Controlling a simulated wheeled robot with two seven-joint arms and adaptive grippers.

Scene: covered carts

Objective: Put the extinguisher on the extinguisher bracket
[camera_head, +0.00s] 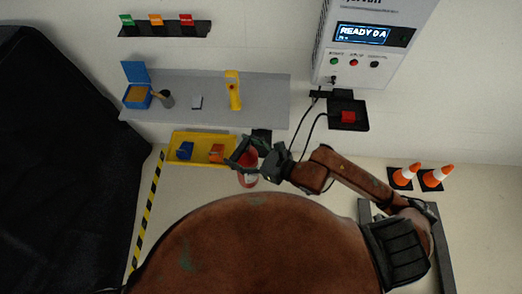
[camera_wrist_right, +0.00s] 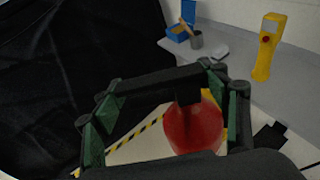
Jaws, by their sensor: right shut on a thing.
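The red extinguisher (camera_head: 249,173) is in my right gripper (camera_head: 247,152), just below the front edge of the grey shelf. In the right wrist view the extinguisher's rounded red body (camera_wrist_right: 193,128) and dark top show between the green-padded fingers, which are shut on it. Its lower part is hidden there by my gripper. A small dark piece (camera_head: 262,135) at the shelf's front edge, just above my right gripper, may be the extinguisher bracket; I cannot tell for sure. The extinguisher looks apart from it. My left gripper is not in view.
The grey shelf (camera_head: 215,88) carries a yellow handheld device (camera_head: 234,90), a blue box (camera_head: 137,95) and a dark cup (camera_head: 167,99). A yellow tray (camera_head: 200,137) sits below it. A dark covered cart (camera_head: 60,150) fills the left.

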